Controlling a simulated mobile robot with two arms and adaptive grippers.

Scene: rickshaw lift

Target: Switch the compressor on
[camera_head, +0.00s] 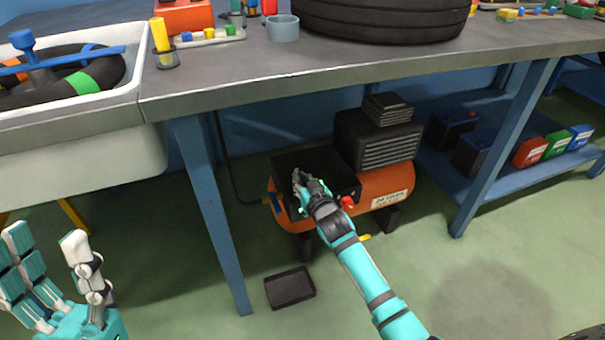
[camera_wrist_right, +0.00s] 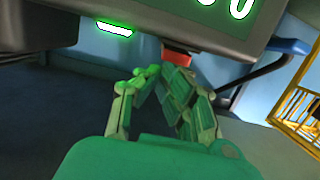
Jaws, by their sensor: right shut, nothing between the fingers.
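The compressor, with an orange tank (camera_head: 398,184), a black box (camera_head: 318,165) and a black finned motor (camera_head: 378,140), stands on the floor under the workbench. My right gripper (camera_head: 302,181) is shut and empty at the front of the black box. In the right wrist view its fingertips (camera_wrist_right: 160,80) are just below a small red block (camera_wrist_right: 177,58) under the edge of a dark panel (camera_wrist_right: 210,30) with glowing green-edged marks. I cannot tell whether they touch. A red knob (camera_head: 347,202) sits right of the gripper. My left gripper (camera_head: 55,262) is open and empty at lower left.
The workbench (camera_head: 330,70) overhangs the compressor, with a blue leg (camera_head: 212,215) to its left. A black tray (camera_head: 290,287) lies on the floor. A lower shelf (camera_head: 505,180) at right holds boxes. The floor at front right is clear.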

